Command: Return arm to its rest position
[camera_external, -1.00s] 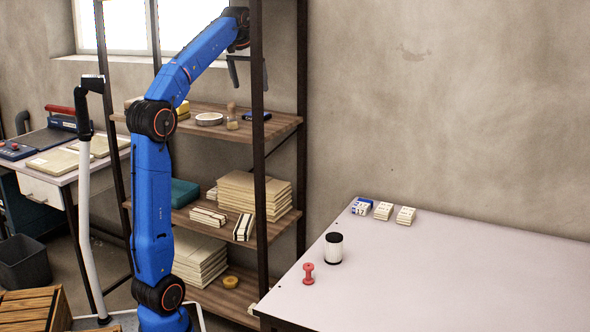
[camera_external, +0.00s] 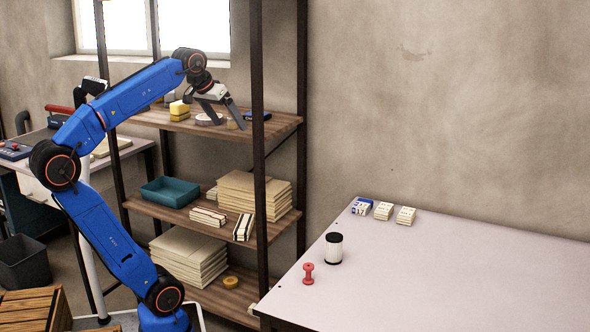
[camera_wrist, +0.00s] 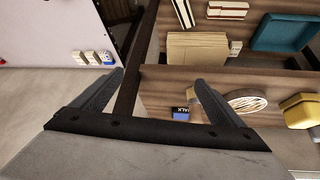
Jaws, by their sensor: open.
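My gripper (camera_external: 238,112) is open and empty. In the external view it hangs in front of the upper shelf (camera_external: 150,116), angled down and to the right. My blue arm is bent, with its elbow leaning out to the left. In the wrist view the two fingers of my gripper (camera_wrist: 157,82) stand wide apart with nothing between them but the view of the rack behind. I cannot tell how far the fingertips are from the things on the upper shelf.
A dark-framed rack holds a yellow block (camera_external: 179,110), a teal bin (camera_external: 170,191), and stacked boards (camera_external: 255,192). The table (camera_external: 450,280) at right carries a black-and-white cylinder (camera_external: 334,248), a red spool-like piece (camera_external: 308,274) and small card stacks (camera_external: 383,210). A rack post (camera_external: 258,170) stands beside my gripper.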

